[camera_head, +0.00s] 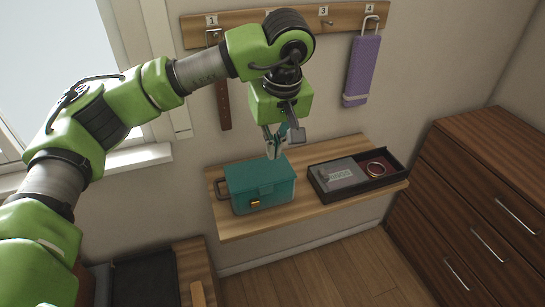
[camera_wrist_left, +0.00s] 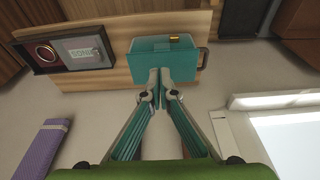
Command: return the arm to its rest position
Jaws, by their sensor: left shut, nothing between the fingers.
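My left arm (camera_head: 110,120) reaches in from the left across the head view. Its gripper (camera_head: 273,155) points down, just behind and above a teal box (camera_head: 262,185) on a wooden wall shelf (camera_head: 300,213). In the left wrist view the gripper (camera_wrist_left: 159,74) has its fingertips together, shut and empty. The fingertips overlap the teal box (camera_wrist_left: 185,48) in that view; whether they touch it I cannot tell. The box lid is closed, with a gold latch at the front and a handle at its side. My right gripper is in neither view.
A dark tray (camera_head: 357,175) with a grey card and a ring is on the shelf's right. Above hangs a numbered hook rail (camera_head: 350,14) with a brown strap (camera_head: 223,105) and a purple item (camera_head: 362,68). A wooden drawer cabinet (camera_head: 480,190) stands right; a window is left.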

